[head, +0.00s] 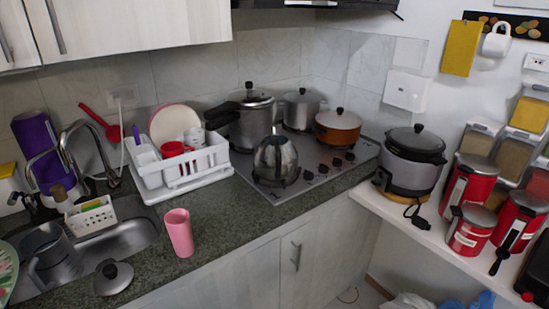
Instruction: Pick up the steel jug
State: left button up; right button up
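A grey steel jug (50,256) with an open top and a side handle stands in the sink at the lower left. Its lower part is close to the sink basin. A shiny steel kettle (275,161) with a dark handle stands on the front left of the hob. Neither of my grippers shows in the head view.
A steel lid (113,277) and a pink cup (179,232) are on the counter right of the jug. A tap (72,145) and a white caddy (91,216) stand behind it. A white dish rack (178,165) is further back. Bare counter (225,225) lies right of the cup.

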aim_at(53, 262)
jog(key=u, duration=1.55)
jog(key=i+j+z, duration=0.15)
jog(key=j+z, duration=0.25)
jog(key=i+j+z, duration=0.15)
jog(key=j+z, duration=0.6)
